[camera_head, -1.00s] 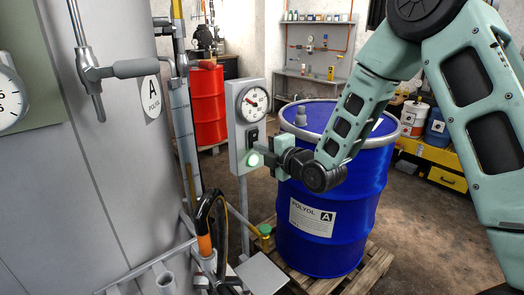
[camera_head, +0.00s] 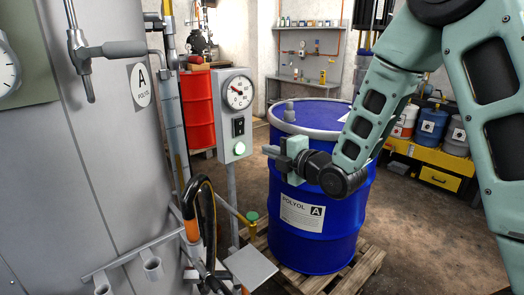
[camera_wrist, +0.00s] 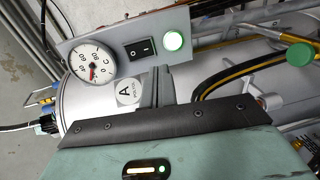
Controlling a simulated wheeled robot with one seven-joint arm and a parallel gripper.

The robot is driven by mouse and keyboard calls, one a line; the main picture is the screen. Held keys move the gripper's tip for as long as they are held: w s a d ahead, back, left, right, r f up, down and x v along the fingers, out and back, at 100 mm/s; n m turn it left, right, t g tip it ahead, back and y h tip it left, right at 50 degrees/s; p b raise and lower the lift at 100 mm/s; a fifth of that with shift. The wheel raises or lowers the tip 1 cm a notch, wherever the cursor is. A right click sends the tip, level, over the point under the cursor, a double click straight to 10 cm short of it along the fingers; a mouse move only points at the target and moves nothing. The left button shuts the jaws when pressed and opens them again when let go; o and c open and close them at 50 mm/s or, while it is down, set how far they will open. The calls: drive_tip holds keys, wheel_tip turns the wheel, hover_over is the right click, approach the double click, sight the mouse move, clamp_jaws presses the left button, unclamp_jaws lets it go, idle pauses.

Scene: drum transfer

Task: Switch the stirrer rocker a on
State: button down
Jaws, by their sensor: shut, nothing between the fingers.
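A grey control box (camera_head: 222,84) on a post carries a black rocker switch (camera_head: 238,126), which also shows in the wrist view (camera_wrist: 140,47). Below the rocker is a round green lamp (camera_head: 240,148), glowing bright; it shows in the wrist view (camera_wrist: 174,41) too. I cannot tell for certain which way the rocker is pressed. My gripper (camera_head: 268,151) is shut and empty, to the right of the box and apart from it, in front of the blue drum. In the wrist view the shut fingers (camera_wrist: 158,86) point toward the box, and the rocker is uncovered.
A dial gauge (camera_head: 239,92) sits above the rocker. The blue drum (camera_head: 290,235) marked A stands on a pallet (camera_head: 365,267) behind my gripper. A large grey tank (camera_head: 95,190) fills the left. A black hose with an orange grip (camera_head: 192,229) is below the box.

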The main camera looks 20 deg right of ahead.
drive_tip(key=shift+f+b+v, duration=0.25)
drive_tip(key=shift+v, duration=0.75)
drive_tip(key=shift+f+b+v, duration=0.2)
drive_tip(key=shift+b+v, duration=0.05)
drive_tip(key=shift+v, duration=0.75)
drive_tip(key=s+a+f+m+g+h, duration=0.2)
drive_tip(key=s+a+f+m+g, duration=0.3)
drive_tip(key=s+a+m+g, duration=0.35)
drive_tip(key=s+a+m+g+h, duration=0.2)
drive_tip(key=s+m+g+h, duration=0.2)
drive_tip(key=s, duration=1.9)
drive_tip(key=m+g, duration=0.2)
drive_tip(key=g, duration=0.1)
drive_tip(key=shift+f, duration=0.2)
drive_tip(key=shift+s, duration=0.1)
